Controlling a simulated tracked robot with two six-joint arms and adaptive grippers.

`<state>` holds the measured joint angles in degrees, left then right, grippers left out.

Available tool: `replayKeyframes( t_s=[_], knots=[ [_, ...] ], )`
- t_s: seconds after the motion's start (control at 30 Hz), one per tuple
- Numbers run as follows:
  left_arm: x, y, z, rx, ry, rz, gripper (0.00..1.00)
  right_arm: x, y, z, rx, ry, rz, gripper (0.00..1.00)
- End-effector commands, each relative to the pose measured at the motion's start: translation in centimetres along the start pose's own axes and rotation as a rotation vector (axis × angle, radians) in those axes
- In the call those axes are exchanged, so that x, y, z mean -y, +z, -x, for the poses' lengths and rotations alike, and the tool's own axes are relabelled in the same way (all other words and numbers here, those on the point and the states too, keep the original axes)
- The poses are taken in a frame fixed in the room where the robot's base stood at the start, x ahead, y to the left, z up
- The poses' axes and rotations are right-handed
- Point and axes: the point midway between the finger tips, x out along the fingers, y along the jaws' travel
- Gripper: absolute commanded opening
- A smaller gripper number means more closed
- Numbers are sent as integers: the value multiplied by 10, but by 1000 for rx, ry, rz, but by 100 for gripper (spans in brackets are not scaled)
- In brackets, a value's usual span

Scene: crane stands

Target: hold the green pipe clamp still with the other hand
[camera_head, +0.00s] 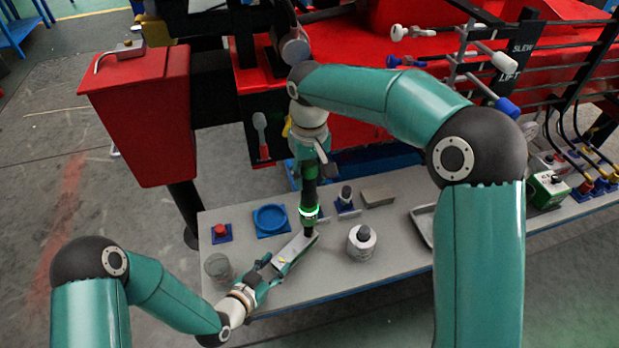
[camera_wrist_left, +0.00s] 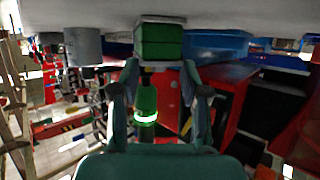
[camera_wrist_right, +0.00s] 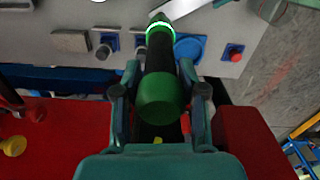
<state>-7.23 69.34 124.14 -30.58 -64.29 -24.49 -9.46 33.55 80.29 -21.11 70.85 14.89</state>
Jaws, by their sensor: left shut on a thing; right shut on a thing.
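In the left wrist view a green block, which looks like the green pipe clamp (camera_wrist_left: 158,42), sits between the fingertips of my left gripper (camera_wrist_left: 160,70). In the head view my left gripper (camera_head: 298,247) is low over the grey bench, and the clamp is hard to make out there. My right gripper (camera_head: 308,165) is above it, shut on a black and green tool (camera_wrist_right: 160,95) with a glowing green ring. The tool (camera_head: 310,192) points down, its tip close to a light grey bar at my left gripper. I cannot tell whether they touch.
On the bench (camera_head: 330,275) stand a red button (camera_head: 221,232), a blue dish (camera_head: 271,219), a glass jar (camera_head: 218,267), a pale roll (camera_head: 361,241), a knob on a blue base (camera_head: 346,199) and a tan block (camera_head: 378,196). A red bin (camera_head: 140,115) stands left; red machinery with levers is behind.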

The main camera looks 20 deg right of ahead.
Motion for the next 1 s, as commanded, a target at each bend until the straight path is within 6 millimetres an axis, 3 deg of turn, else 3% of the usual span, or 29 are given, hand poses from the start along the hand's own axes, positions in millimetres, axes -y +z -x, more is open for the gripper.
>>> replayKeyframes(
  t_s=[0.5,0.9,0.93,1.0],
  knots=[
    [-1,4,0,12,2,6,0,0,-1,33,-6,-1,0,0],
    [-1,4,0,12,2,6,0,0,-1,38,-5,-1,0,0],
    [-1,4,0,12,2,5,48,0,-1,38,-5,-1,0,0],
    [-1,4,0,10,2,5,60,0,0,38,-5,-1,0,0]
  ],
)
